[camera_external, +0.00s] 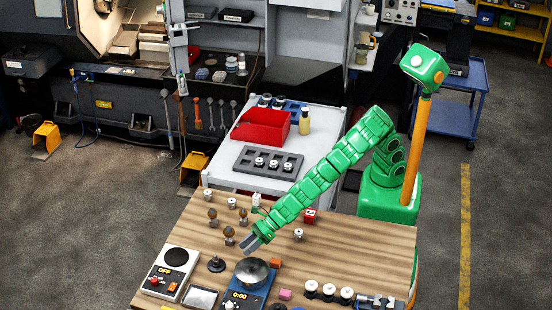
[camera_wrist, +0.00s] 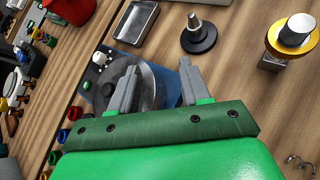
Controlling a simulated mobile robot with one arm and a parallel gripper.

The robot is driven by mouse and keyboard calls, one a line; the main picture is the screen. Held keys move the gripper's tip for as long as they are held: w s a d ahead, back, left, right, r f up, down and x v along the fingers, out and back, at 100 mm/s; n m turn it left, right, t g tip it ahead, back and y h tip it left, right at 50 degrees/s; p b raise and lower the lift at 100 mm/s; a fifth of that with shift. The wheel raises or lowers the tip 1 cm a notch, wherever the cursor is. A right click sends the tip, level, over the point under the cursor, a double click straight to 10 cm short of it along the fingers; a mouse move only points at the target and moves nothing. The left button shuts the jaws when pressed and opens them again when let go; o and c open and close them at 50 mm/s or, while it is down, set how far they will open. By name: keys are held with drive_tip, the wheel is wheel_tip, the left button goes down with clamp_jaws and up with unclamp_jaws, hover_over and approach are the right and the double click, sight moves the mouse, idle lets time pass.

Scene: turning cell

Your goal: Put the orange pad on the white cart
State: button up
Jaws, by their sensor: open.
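A small orange block (camera_external: 275,262), which looks like the orange pad, lies on the wooden table just right of the metal bowl. I cannot make it out in the wrist view. The white cart (camera_external: 222,174) stands behind the table. My gripper (camera_external: 252,244) is open and empty, pointing down above the table just behind the bowl. In the wrist view my gripper (camera_wrist: 158,70) has its fingers apart, with the bowl (camera_wrist: 155,88) and its blue scale partly hidden behind them.
The cart carries a red bin (camera_external: 262,128), a dark tray (camera_external: 268,162) with several fittings, and a bottle. The wooden table (camera_external: 340,250) holds a white scale (camera_external: 172,270), a metal dish (camera_external: 200,297), a pink block (camera_external: 285,294) and several small parts. The cart's front left is clear.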

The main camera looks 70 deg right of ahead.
drive_tip(key=m, duration=0.1)
drive_tip(key=m+h, duration=0.1)
drive_tip(key=a+g, duration=0.1)
drive_tip(key=shift+s+r+m+h, duration=0.25)
drive_tip(key=shift+s+m+h, duration=0.05)
drive_tip(key=shift+m+h, duration=0.1)
drive_tip(key=shift+s+r+m+g+h, duration=0.1)
drive_tip(key=shift+s+m+g+h, duration=0.75)
drive_tip(key=shift+m, duration=0.25)
drive_tip(key=s+m+g+h, duration=0.1)
drive_tip(key=s+g+h, duration=0.1)
drive_tip(key=s, duration=0.1)
drive_tip(key=g+h, duration=0.3)
hover_over(275, 261)
drive_tip(key=shift+w+a+f, duration=0.1)
drive_tip(key=shift+a+f, duration=0.05)
drive_tip(key=shift+f, duration=1.35)
drive_tip(key=shift+s+f, duration=0.2)
drive_tip(key=shift+f, duration=3)
